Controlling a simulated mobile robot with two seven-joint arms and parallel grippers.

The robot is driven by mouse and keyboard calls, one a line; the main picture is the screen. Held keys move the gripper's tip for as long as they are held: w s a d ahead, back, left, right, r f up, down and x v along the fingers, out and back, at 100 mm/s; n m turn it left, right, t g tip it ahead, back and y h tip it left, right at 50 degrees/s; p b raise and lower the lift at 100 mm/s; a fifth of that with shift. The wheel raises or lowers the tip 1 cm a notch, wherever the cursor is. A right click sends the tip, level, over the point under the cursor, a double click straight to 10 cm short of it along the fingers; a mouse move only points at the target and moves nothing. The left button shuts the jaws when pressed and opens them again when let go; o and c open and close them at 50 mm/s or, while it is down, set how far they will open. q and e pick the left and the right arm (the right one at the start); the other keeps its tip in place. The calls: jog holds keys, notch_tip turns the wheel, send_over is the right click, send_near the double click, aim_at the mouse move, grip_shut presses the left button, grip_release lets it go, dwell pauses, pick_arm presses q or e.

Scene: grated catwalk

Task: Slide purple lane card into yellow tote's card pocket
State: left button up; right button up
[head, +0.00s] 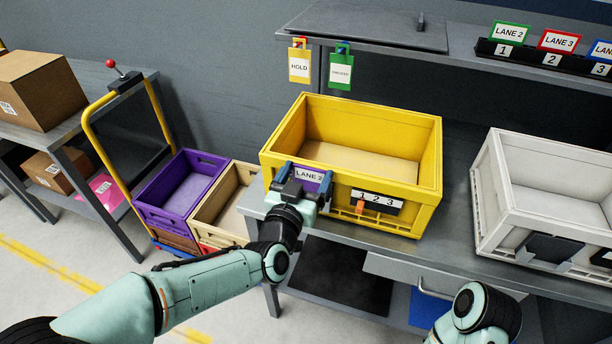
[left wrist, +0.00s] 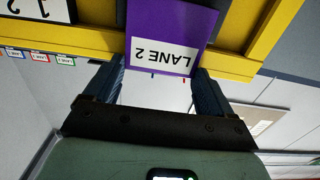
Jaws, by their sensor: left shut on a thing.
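The yellow tote (head: 405,192) stands on the grey bench, with a black-and-white 1 2 3 strip (head: 376,202) and an orange marker (head: 361,208) on its front. My left gripper (head: 305,182) is shut on the purple lane card (head: 325,181), marked LANE 2, at the left part of the tote's front. In the left wrist view the card (left wrist: 172,22) sits between the fingers, in front of the yellow tote wall (left wrist: 265,45). My right gripper is not in view.
A white tote (head: 545,190) with a black front pocket (head: 553,248) stands to the right. A rack of lane cards (head: 545,54) is on the shelf above. HOLD (head: 299,65) and green (head: 341,72) tags hang behind the yellow tote. Purple (head: 180,190) and tan (head: 222,205) crates stand left.

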aim_at(309, 186)
pick_arm(q)
jog(key=shift+f, duration=0.2)
jog(key=shift+f+b, duration=2.15)
jog(key=shift+f, duration=0.1)
jog(key=o, duration=0.8)
jog(key=shift+o, duration=0.2)
